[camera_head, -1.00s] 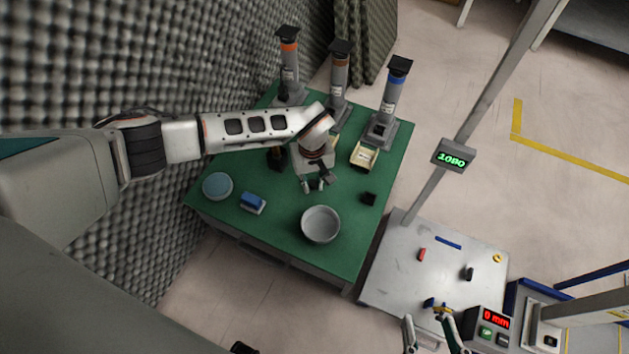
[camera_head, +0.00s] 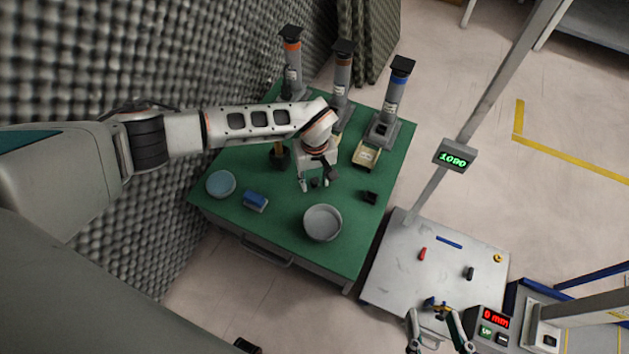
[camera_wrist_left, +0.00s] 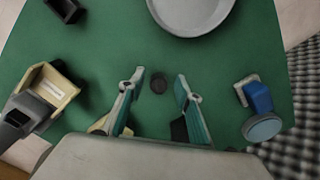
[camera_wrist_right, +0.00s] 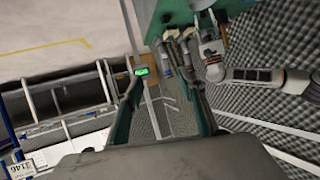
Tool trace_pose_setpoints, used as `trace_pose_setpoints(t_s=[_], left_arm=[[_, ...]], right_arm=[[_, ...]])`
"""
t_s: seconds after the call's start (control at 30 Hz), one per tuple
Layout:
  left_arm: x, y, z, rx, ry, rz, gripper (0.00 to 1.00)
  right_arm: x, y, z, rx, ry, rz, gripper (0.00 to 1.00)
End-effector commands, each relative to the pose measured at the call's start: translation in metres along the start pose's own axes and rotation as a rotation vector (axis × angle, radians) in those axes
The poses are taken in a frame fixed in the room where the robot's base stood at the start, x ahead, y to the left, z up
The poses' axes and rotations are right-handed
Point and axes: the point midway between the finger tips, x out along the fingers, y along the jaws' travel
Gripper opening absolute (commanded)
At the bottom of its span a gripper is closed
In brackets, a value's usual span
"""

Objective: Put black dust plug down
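The black dust plug (camera_wrist_left: 158,84) is a small dark round piece. In the left wrist view it sits against the green table top (camera_wrist_left: 95,30), between and slightly beyond my left fingertips, with green showing on both sides. In the head view the dust plug (camera_head: 315,182) is a dark spot between the fingers. My left gripper (camera_head: 316,186) is open over the table, also seen in the left wrist view (camera_wrist_left: 160,82). My right gripper (camera_head: 436,322) is open and empty at the front edge of the metal platform; it also shows in the right wrist view (camera_wrist_right: 165,85).
A grey bowl (camera_head: 322,222) stands in front of my left gripper. A blue-topped block (camera_head: 255,201) and a blue round dish (camera_head: 220,184) are to the left. A cream box (camera_head: 366,155) and a small black block (camera_head: 369,197) are to the right. Several columns stand behind.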

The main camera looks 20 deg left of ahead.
Motion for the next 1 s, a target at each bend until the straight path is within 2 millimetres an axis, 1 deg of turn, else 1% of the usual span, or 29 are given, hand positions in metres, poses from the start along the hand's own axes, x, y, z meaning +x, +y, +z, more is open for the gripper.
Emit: trace_pose_setpoints(t_s=[0.03, 0.1, 0.3, 0.4, 0.5, 0.63, 0.83, 1.0], left_arm=[[-0.021, 0.004, -0.006, 0.0, 0.014, 0.01, 0.34], [-0.038, 0.005, -0.007, 0.001, 0.017, 0.013, 0.34], [-0.081, 0.005, -0.007, 0.0, 0.017, 0.013, 0.34], [-0.096, 0.004, -0.005, 0.0, 0.014, 0.011, 0.34], [-0.106, 0.003, -0.004, 0.0, 0.012, 0.008, 0.34], [-0.113, 0.002, -0.003, -0.001, 0.007, 0.006, 0.34], [-0.113, 0.001, -0.002, -0.001, 0.003, 0.002, 0.34], [-0.112, 0.001, -0.001, -0.001, 0.003, 0.002, 0.34]], right_arm=[[-0.001, 0.002, -0.01, -0.014, 0.016, 0.004, 0.4], [-0.002, 0.004, -0.011, -0.03, 0.011, 0.009, 0.4], [-0.007, 0.015, 0.012, -0.084, -0.051, 0.026, 0.4], [-0.01, 0.02, 0.02, -0.102, -0.073, 0.033, 0.4], [-0.012, 0.023, 0.028, -0.119, -0.095, 0.034, 0.4], [-0.014, 0.025, 0.036, -0.134, -0.113, 0.033, 0.4], [-0.014, 0.027, 0.04, -0.138, -0.121, 0.035, 0.4], [-0.014, 0.027, 0.04, -0.135, -0.121, 0.036, 0.4]])
